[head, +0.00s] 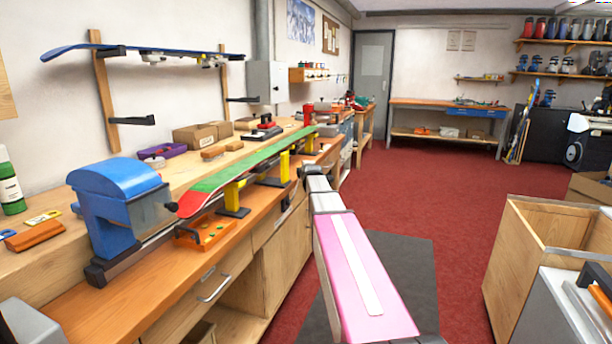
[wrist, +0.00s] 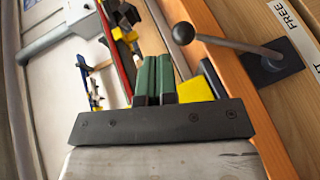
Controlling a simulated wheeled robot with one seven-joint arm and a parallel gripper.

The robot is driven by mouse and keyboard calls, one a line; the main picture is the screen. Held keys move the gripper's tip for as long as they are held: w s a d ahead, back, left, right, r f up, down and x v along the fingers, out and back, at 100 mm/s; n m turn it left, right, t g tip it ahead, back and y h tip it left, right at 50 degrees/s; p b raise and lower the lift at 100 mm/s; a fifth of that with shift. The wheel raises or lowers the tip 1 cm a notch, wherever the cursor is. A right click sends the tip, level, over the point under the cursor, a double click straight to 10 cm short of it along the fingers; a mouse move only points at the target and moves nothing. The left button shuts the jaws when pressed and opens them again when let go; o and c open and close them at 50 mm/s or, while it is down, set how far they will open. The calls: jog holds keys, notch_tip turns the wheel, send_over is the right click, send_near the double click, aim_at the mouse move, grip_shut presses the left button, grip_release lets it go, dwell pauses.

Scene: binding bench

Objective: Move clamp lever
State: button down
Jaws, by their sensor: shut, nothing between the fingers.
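The clamp lever shows in the wrist view as a grey rod with a dark round knob (wrist: 183,33), rising from a dark square base (wrist: 272,64) on the wooden bench. A white label reading "FREE" (wrist: 288,14) lies beside the base. My gripper (wrist: 155,62) has two green fingers close together, shut and empty. The lever knob is apart from the fingers, above and right of them in the wrist view. In the head view my gripper (head: 312,170) is at the bench's front edge; I cannot make out the lever there.
A green and red ski (head: 250,160) lies on yellow supports (head: 233,195) along the bench. A blue machine (head: 115,205) stands at the near left, an orange tray (head: 205,232) beside it. A wooden bin (head: 520,270) stands at right. Red floor is open beyond my arm.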

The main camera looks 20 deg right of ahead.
jog(key=s+r, duration=0.4)
jog(key=s, duration=0.3)
jog(key=shift+s+a+r, duration=0.25)
jog(key=shift+a+r, duration=0.1)
jog(key=shift+r, duration=0.05)
jog(key=s+a+f+m+g+y, duration=0.1)
jog(key=s+a+f+m+g, duration=0.2)
jog(key=f, duration=0.4)
jog(key=s+a+f+m+g, duration=0.1)
jog(key=s+a+f, duration=0.2)
jog(key=s+f, duration=0.3)
jog(key=s+a+f+m+g, duration=0.4)
jog(key=s+f+m+g, duration=0.1)
jog(key=s+f, duration=0.6)
jog(key=s+a+f+m+g, duration=0.5)
jog(key=s+f, duration=0.6)
jog(key=s, duration=0.3)
jog(key=shift+s+m+g+y, duration=0.3)
jog(key=shift+m+g+y, duration=0.1)
jog(key=shift+m, duration=0.1)
